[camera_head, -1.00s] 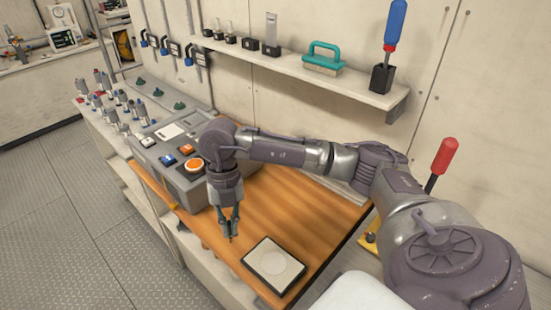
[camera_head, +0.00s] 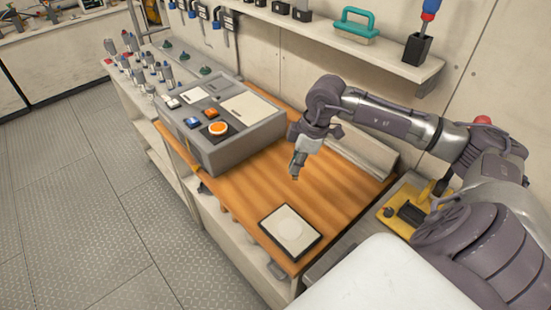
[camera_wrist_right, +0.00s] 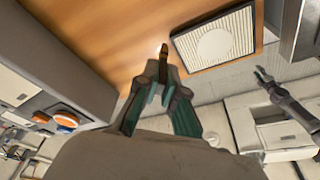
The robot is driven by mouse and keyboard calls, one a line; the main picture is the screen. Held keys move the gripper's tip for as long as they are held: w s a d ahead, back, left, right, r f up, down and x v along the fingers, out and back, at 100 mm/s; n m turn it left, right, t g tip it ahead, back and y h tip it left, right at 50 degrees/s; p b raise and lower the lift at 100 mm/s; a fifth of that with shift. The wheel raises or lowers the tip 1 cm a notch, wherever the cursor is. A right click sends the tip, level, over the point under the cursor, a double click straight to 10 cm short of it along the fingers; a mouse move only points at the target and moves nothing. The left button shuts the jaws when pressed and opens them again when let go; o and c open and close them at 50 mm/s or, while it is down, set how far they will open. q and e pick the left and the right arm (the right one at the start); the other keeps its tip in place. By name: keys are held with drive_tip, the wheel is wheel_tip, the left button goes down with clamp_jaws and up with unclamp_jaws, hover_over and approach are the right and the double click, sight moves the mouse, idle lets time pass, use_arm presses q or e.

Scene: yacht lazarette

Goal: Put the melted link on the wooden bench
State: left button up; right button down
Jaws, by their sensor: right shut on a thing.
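The wooden bench (camera_head: 235,188) has an orange-brown top and fills the middle of the head view; it also shows in the right wrist view (camera_wrist_right: 110,45). My right gripper (camera_head: 295,172) hangs over the bench top, behind the white square pad. In the right wrist view my right gripper (camera_wrist_right: 162,72) is shut on a small dark brown piece with a bright tip, which I take as the melted link (camera_wrist_right: 163,56). The link looks held above the wood; the exact gap is hard to tell. What looks like my left gripper (camera_wrist_right: 264,76) shows small at the right of the wrist view.
A dark-framed pad with a pale circle (camera_head: 290,231) lies at the bench's near end. A grey control box (camera_head: 218,125) with buttons stands at the left. A shelf (camera_head: 345,45) hangs behind. The wood between box and pad is clear.

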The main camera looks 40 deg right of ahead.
drive_tip(key=w+a+f+b, duration=0.1)
drive_tip(key=w+f+b, duration=0.1)
drive_tip(key=f, duration=0.1)
drive_tip(key=w+a+f+b, duration=0.2)
drive_tip(key=w+f+b, duration=0.1)
drive_tip(key=w+a+f+b, duration=0.1)
drive_tip(key=w+f+b, duration=0.1)
drive_tip(key=w+f, duration=0.1)
drive_tip(key=shift+w+a+f, duration=0.1)
drive_tip(key=shift+a+f, duration=0.15)
drive_tip(key=shift+f, duration=0.25)
drive_tip(key=shift+r, duration=0.15)
drive_tip(key=c, duration=1.3)
unclamp_jaws()
drive_tip(key=v, duration=1.2)
drive_tip(key=shift+b, duration=0.45)
